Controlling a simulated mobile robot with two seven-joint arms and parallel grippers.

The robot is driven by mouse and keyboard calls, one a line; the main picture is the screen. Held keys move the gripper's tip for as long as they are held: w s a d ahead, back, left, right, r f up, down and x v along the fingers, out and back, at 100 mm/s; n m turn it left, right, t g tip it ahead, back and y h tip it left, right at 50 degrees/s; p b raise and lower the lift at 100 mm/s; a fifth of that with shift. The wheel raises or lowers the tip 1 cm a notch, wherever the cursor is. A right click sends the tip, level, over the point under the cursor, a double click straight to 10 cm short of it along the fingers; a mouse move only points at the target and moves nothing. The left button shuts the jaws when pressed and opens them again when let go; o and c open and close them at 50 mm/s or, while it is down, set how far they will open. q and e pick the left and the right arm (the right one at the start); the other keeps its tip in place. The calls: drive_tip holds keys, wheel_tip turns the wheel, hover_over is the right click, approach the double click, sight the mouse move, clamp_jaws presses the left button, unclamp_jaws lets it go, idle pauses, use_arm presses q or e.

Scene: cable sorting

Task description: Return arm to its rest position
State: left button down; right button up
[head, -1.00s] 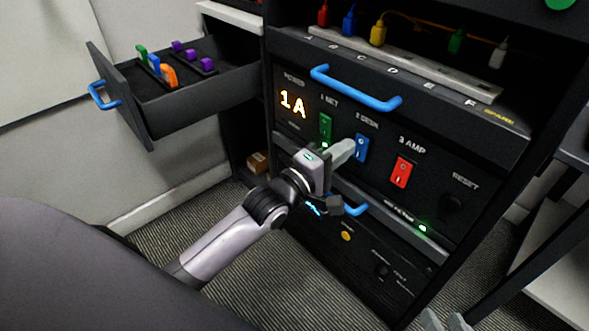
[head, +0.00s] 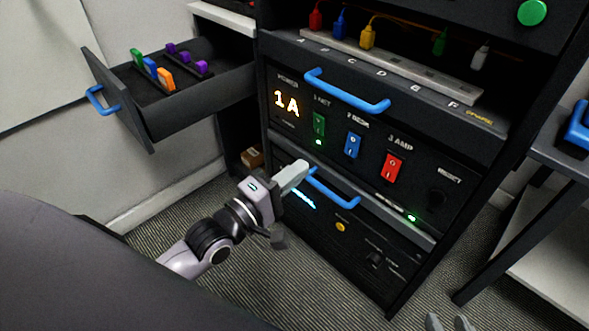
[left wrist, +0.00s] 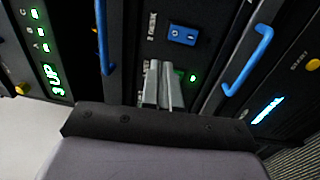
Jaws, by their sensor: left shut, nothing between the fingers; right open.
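My left gripper (head: 303,168) is shut and empty in the head view. Its tips are in front of the rack, below the switch panel and close to the lower blue handle. In the left wrist view its fingers (left wrist: 163,86) lie together, with the blue switch (left wrist: 182,35) beyond them. The head view shows the green switch (head: 319,125), blue switch (head: 353,145) and red switch (head: 392,167) on the panel. The left arm bends back toward the lower left. My right gripper (head: 449,323) shows only two separated fingertips at the bottom edge; it is open.
An open drawer (head: 150,128) with coloured pieces juts out at left. An upper blue handle (head: 346,92) and a lower blue handle (head: 333,190) stick out from the rack. A table (head: 565,152) stands at right. Carpeted floor (head: 290,285) is free in front.

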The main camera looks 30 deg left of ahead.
drive_tip(key=shift+s+a+f, duration=0.1)
idle(0.3)
use_arm(q)
drive_tip(key=s+r+m+g+y+p, duration=0.2)
drive_tip(key=s+m+p, duration=0.6)
drive_tip(key=p, duration=0.5)
drive_tip(key=s+a+r+m+g+y+p, duration=0.1)
drive_tip(key=s+m+g+p, duration=0.4)
drive_tip(key=p, duration=0.8)
drive_tip(key=s+r+m+y, duration=0.1)
drive_tip(key=s+m, duration=0.1)
drive_tip(key=m, duration=0.1)
drive_tip(key=shift+s+r, duration=0.3)
drive_tip(key=shift+s, duration=0.05)
use_arm(e)
drive_tip(key=s+d+r+h, duration=0.1)
drive_tip(key=d+r, duration=0.2)
drive_tip(key=r, duration=0.4)
drive_tip(key=s+d+r+m+g+h, duration=0.1)
drive_tip(key=s+d+r, duration=0.1)
drive_tip(key=r, duration=0.5)
drive_tip(key=shift+s+d+r, duration=0.15)
drive_tip(key=shift+d+r, duration=0.05)
drive_tip(key=shift+d, duration=0.55)
use_arm(q)
drive_tip(key=shift+a, duration=0.1)
